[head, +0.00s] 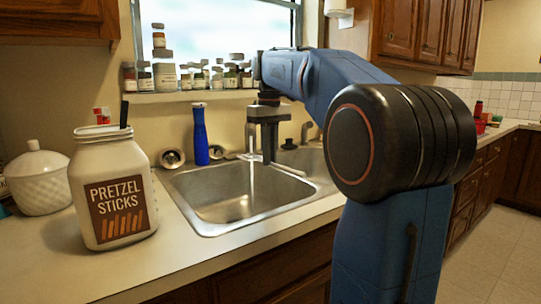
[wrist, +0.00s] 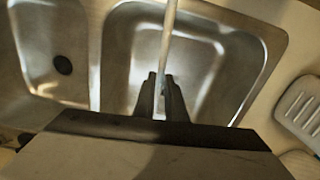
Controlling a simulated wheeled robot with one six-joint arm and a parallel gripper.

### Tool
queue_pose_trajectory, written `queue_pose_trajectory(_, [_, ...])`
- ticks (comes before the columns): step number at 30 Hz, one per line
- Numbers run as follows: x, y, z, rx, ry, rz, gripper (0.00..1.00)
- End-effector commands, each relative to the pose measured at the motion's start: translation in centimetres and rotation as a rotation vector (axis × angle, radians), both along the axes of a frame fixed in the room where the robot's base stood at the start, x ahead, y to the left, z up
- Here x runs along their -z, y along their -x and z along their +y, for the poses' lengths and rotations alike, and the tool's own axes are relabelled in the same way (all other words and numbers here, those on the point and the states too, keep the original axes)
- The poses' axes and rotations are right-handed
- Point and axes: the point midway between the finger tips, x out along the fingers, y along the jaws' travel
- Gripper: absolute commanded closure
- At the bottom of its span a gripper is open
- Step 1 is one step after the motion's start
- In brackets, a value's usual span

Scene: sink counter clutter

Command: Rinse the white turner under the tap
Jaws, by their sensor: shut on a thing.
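My gripper (head: 267,160) hangs fingers-down over the large basin of the steel sink (head: 205,226). It is shut on the white turner (head: 249,156), whose pale flat part shows beside the fingers, above the basin. A thin bright stream, which looks like running water (head: 252,178), drops below it into the basin. In the wrist view my gripper (wrist: 160,82) has its two dark fingers close together, with a pale strip between and beyond them. I cannot tell there how much is turner and how much is water. The tap is mostly hidden behind my gripper in the head view.
A pretzel-sticks jar (head: 92,183) stands left of the sink, with a white lidded pot (head: 38,180) behind it. A blue bottle (head: 200,140) stands at the sink's back left. Small jars (head: 163,76) crowd the windowsill. A pale ridged dish (wrist: 300,108) lies beside the basin.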

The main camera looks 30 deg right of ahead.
Motion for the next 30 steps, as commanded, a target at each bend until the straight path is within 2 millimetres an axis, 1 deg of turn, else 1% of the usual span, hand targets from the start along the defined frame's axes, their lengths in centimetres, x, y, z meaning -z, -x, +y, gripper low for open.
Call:
queue_pose_trajectory(18, [1.2,-4.2,-2.3,0.001,0.0,-0.001,1.0])
queue_pose_trajectory(24, [1.4,-5.0,-2.7,0.001,0.001,-0.001,1.0])
queue_pose_trajectory(30, [1.4,-5.2,-2.8,0.001,0.001,-0.002,1.0])
